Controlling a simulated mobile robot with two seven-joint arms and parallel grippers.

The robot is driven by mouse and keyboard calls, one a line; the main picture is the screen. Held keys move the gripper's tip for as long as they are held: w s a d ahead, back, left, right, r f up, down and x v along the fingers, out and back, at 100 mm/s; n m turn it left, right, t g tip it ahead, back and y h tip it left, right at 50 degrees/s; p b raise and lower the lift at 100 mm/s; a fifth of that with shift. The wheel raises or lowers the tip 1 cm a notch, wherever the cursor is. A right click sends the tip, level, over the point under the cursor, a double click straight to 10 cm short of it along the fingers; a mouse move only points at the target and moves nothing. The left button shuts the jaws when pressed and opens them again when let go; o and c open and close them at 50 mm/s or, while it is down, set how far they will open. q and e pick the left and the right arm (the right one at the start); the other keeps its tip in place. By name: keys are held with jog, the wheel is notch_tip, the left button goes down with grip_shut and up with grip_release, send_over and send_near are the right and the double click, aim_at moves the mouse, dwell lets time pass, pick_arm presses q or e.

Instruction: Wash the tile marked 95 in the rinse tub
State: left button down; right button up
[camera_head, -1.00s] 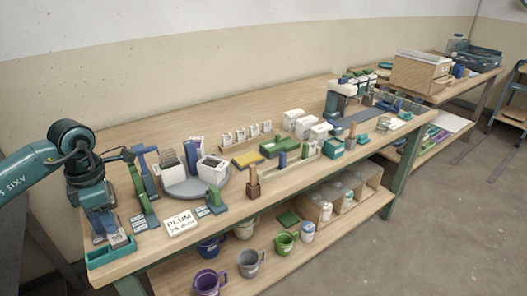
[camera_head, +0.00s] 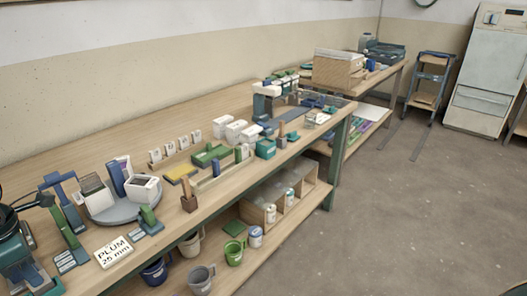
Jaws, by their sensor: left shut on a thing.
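My left gripper (camera_head: 22,268) is at the lower left edge of the head view, cut off by the frame. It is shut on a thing. The tile itself does not show now; a second ago a tile marked 95 showed at this gripper's fingertips, over a small teal tray. Only a bit of teal (camera_head: 52,288) shows there now. I cannot tell which thing is the rinse tub. My right gripper is not in view.
Mugs, one green (camera_head: 234,252), stand on the lower shelf. The floor (camera_head: 400,220) at right is clear.

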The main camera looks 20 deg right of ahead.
pick_arm(q)
jog(key=shift+r+p, duration=2.65)
jog(key=shift+r, duration=1.1)
